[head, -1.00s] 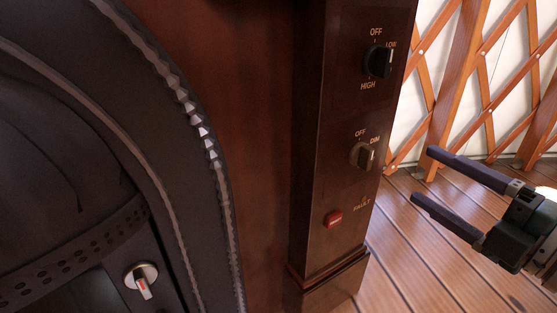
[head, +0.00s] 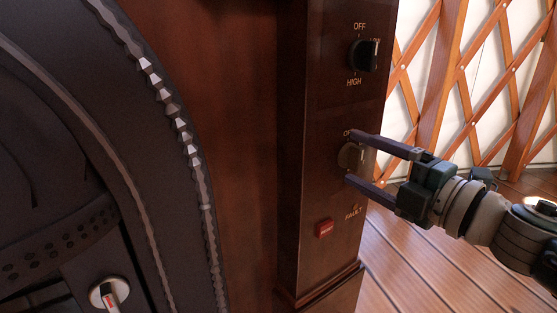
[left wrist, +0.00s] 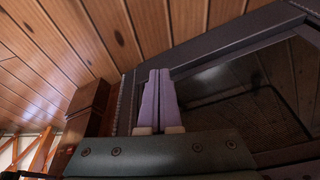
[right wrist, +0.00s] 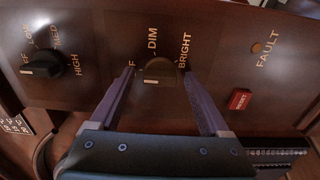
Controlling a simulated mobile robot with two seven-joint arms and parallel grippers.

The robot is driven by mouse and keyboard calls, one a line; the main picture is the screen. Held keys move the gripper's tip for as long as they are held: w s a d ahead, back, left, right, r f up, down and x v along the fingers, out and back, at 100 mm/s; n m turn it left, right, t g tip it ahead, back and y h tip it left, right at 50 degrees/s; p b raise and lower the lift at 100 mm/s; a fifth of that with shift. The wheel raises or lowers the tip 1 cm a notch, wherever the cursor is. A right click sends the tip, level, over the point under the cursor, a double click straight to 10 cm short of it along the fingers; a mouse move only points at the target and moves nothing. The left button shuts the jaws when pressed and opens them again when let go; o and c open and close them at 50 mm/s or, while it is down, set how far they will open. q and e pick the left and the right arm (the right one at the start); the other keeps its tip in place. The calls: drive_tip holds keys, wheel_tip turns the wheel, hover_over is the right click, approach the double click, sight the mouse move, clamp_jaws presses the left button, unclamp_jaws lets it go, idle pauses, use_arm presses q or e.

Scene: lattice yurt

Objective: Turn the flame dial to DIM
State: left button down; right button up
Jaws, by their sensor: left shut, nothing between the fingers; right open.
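The flame dial (head: 350,156) is a round dark knob on the brown wooden control panel. In the right wrist view the dial (right wrist: 159,72) has the labels DIM and BRIGHT beside it, with OFF partly hidden by a finger. I cannot tell where its pointer stands. My right gripper (head: 352,158) is open, its fingertips one on each side of the dial with a gap to it; it also shows in the right wrist view (right wrist: 158,74). My left gripper (left wrist: 160,75) is shut and empty in the left wrist view, near a dark-framed glass panel.
A second dial (head: 365,56), labelled OFF and HIGH, sits above. A red reset button (head: 323,228) and a FAULT lamp (right wrist: 257,48) lie below. A dark studded arch with a small knob (head: 109,294) stands left. The lattice wall (head: 465,90) is behind at right.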

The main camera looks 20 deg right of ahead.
drive_tip(key=shift+c, duration=0.3)
clamp_jaws()
idle(0.3)
drive_tip(key=m+p, duration=0.2)
drive_tip(key=shift+r+m, duration=0.15)
drive_tip(key=shift+m, duration=0.25)
drive_tip(key=m+p, duration=0.2)
drive_tip(key=m, duration=0.1)
drive_tip(key=shift+m, duration=0.3)
drive_tip(key=m+p, duration=0.1)
drive_tip(key=m, duration=0.2)
drive_tip(key=shift+p, duration=0.4)
drive_tip(key=shift+m+p, duration=0.4)
drive_tip(key=shift+m, duration=1.7)
